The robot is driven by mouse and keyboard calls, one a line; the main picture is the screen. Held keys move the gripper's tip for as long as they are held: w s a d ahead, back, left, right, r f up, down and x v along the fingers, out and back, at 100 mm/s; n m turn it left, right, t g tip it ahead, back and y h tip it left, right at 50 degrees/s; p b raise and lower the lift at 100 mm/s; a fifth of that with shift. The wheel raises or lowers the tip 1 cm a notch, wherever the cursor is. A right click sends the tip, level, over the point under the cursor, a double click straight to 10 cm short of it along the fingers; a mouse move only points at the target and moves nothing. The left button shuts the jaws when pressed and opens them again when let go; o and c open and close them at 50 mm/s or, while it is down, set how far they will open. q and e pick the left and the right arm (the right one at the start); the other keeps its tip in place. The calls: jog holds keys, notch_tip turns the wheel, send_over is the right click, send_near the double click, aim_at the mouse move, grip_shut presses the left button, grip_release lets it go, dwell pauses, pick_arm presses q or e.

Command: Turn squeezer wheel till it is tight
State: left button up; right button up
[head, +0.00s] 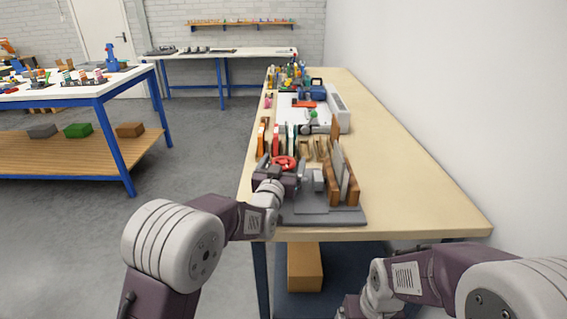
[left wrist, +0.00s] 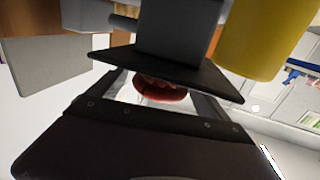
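The squeezer's red wheel (head: 285,162) shows in the head view on the near end of the long workbench, just beyond my left gripper (head: 287,180). In the left wrist view the red wheel (left wrist: 160,91) lies in the gap between my left fingers (left wrist: 163,92), with light showing on both sides of it. A dark plate and block of the fixture hide part of it. My left gripper looks open; whether a finger touches the wheel I cannot tell. My right arm is at the bottom right, and its fingertips are out of the picture.
A grey base (head: 325,214) carries upright wooden blocks (head: 334,190) and a grey panel right of the wheel. Several coloured tools (head: 263,135) stand close behind. A yellow cylinder (left wrist: 265,35) is near my left gripper. The workbench's right side (head: 400,170) is clear.

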pick_arm(q)
jog(key=shift+s, duration=0.1)
jog(key=b+v, duration=0.1)
jog(key=v, duration=0.7)
jog(key=shift+s+f, duration=0.1)
jog(key=shift+s+a, duration=0.1)
jog(key=shift+s, duration=0.25)
